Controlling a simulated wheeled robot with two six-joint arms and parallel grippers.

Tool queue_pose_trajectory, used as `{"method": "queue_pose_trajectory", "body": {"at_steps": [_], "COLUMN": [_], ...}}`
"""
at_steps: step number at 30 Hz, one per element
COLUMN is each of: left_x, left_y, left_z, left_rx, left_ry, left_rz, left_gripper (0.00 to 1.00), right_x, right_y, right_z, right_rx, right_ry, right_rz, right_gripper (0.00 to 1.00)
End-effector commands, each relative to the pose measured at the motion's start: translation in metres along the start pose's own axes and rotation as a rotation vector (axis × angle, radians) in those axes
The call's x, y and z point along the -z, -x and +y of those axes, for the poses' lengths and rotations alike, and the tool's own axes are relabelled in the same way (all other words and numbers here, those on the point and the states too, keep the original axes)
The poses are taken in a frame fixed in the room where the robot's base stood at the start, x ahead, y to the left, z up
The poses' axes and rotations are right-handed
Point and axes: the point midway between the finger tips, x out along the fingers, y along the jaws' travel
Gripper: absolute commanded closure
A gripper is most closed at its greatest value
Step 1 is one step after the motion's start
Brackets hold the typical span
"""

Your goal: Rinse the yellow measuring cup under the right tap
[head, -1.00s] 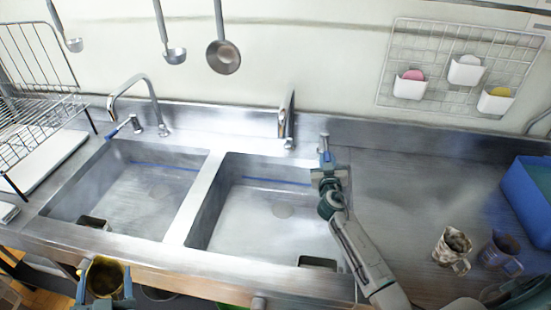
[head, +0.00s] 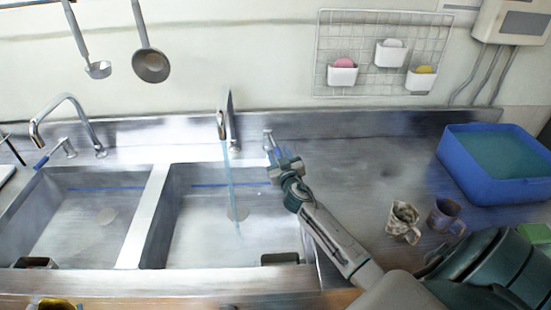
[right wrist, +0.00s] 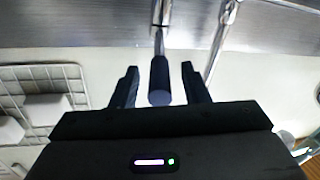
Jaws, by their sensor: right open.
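The right tap (head: 222,122) stands behind the right basin, and a thin stream of water (head: 231,190) falls from it. Its lever (head: 268,142) is to the right of the spout. My right gripper (head: 283,160) is at the lever; in the right wrist view the lever's dark blue grip (right wrist: 160,80) sits between the open fingers, with a gap on each side. The yellow measuring cup (head: 56,304) shows only its top at the bottom left edge, in front of the sinks, away from the water. My left gripper is almost wholly cut off there; earlier its fingers were around the cup.
The right basin (head: 195,240) is empty apart from the water. The left tap (head: 68,100) stands behind the left basin (head: 85,225). Two mugs (head: 402,222) (head: 445,215) and a blue tub (head: 515,185) stand on the right counter. Ladles (head: 150,66) hang above.

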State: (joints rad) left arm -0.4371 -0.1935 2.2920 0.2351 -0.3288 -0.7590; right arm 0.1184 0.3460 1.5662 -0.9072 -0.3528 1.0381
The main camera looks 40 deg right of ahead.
Motion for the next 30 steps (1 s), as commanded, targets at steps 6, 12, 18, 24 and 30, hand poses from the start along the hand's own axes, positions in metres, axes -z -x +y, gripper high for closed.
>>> {"method": "queue_pose_trajectory", "body": {"at_steps": [6, 12, 18, 24, 30], "left_x": [-0.008, -0.022, -0.034, -0.039, -0.039], "left_y": [0.000, -0.001, -0.001, -0.001, -0.001], "left_z": [0.003, 0.008, 0.013, 0.015, 0.015], "left_rx": [0.000, 0.000, 0.000, 0.000, 0.000], "left_ry": [0.000, 0.000, 0.000, 0.000, 0.000], "left_rz": [0.000, 0.000, 0.000, 0.000, 0.000], "left_gripper": [0.59, 0.59, 0.59, 0.59, 0.59], "right_x": [-0.003, -0.005, -0.004, -0.001, 0.000], "right_y": [0.021, 0.061, 0.098, 0.117, 0.120], "right_z": [-0.001, -0.001, -0.001, 0.000, 0.000], "right_rx": [0.001, 0.002, 0.002, 0.001, 0.000], "right_ry": [0.000, 0.001, 0.001, 0.001, 0.000], "right_rz": [0.000, -0.001, 0.000, 0.000, -0.001], "right_gripper": [0.59, 0.59, 0.59, 0.59, 0.59]}}
